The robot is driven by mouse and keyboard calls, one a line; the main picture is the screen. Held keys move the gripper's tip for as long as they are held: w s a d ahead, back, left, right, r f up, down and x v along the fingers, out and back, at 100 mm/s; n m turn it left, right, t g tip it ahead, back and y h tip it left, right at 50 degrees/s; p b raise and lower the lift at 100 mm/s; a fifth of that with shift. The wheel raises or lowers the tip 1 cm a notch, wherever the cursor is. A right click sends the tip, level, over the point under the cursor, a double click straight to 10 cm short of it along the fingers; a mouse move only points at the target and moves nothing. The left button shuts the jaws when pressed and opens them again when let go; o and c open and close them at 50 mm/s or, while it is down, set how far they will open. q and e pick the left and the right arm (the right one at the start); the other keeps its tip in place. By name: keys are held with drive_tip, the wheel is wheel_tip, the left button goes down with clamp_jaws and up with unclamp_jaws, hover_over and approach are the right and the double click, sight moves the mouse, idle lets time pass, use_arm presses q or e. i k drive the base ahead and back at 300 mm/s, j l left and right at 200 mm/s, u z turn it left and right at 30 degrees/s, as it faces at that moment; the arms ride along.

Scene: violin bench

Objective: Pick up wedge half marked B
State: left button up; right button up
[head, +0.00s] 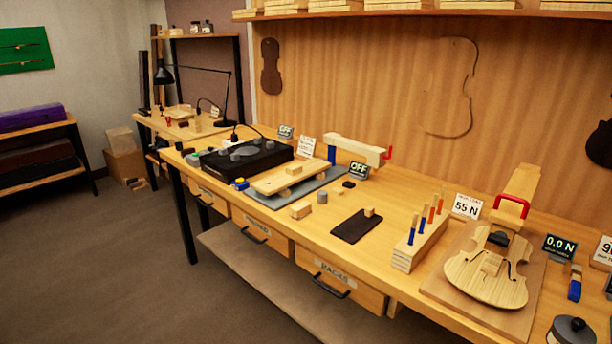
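No letter B can be read on any piece in the head view, so I cannot tell which is the wedge half marked B. A small pale wooden block (301,209) lies on the bench near its front edge. Another small pale wooden piece (370,212) sits at the upper right end of a dark mat (352,228). A third small wooden piece (294,170) rests on a pale board (284,180) over a grey plate. Neither of my grippers is in view.
A grey cylinder (322,197) and small dark pieces lie near the block. A tool rack (419,246) and a violin body (486,275) on a board stand right. A black machine (247,158) stands left.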

sight(296, 173)
drive_tip(key=i+j+z, duration=0.15)
drive_tip(key=z, duration=0.25)
drive_tip(key=i+j+z, duration=0.3)
drive_tip(key=z, duration=0.15)
